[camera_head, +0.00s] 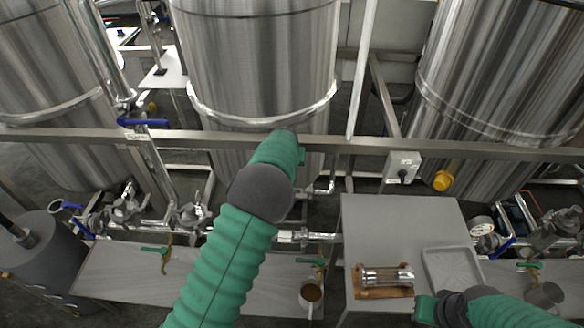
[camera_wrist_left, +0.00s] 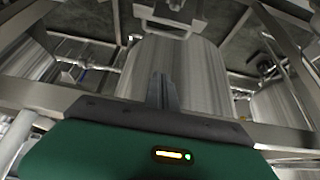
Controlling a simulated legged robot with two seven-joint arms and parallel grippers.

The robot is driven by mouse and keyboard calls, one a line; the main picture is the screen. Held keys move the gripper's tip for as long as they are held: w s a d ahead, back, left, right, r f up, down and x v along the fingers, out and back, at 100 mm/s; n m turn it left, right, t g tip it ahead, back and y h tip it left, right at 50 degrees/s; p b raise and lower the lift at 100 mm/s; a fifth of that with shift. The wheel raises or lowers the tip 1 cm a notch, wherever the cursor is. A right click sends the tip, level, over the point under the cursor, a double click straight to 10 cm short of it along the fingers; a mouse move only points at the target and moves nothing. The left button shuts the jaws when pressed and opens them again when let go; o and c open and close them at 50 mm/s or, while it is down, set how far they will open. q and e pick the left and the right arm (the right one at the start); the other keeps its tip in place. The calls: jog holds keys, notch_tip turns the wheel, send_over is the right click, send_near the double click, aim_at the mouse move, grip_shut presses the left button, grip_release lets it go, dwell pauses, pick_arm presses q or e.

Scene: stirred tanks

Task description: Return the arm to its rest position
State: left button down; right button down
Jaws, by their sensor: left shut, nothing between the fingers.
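My left arm (camera_head: 235,250) reaches up the middle of the head view, a green ribbed sleeve with a dark grey joint (camera_head: 262,192). Its far end is in front of the central steel tank (camera_head: 262,70), by the horizontal frame rail. The left gripper's fingers are not visible there. In the left wrist view, my left gripper (camera_wrist_left: 163,90) is shut and empty, pointing up toward a tank (camera_wrist_left: 185,62).
A steel rail (camera_head: 350,147) runs across the tanks. A grey table (camera_head: 395,215) at the right holds a glass-and-metal cylinder (camera_head: 387,277) on a wooden block and a shallow tray (camera_head: 452,268). A cup (camera_head: 311,293), valves and a switch box (camera_head: 402,168) are nearby.

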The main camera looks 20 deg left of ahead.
pick_arm(q)
jog(key=s+d+r+m+g+h, duration=0.1)
jog(key=s+d, duration=0.1)
jog(key=s, duration=1.6)
jog(key=s+d+r+m+g, duration=0.2)
jog(key=s+d, duration=0.1)
jog(key=s, duration=1.5)
jog(key=shift+d+r+h, duration=0.15)
jog(key=shift+d+h, duration=0.15)
jog(key=shift+h, duration=0.1)
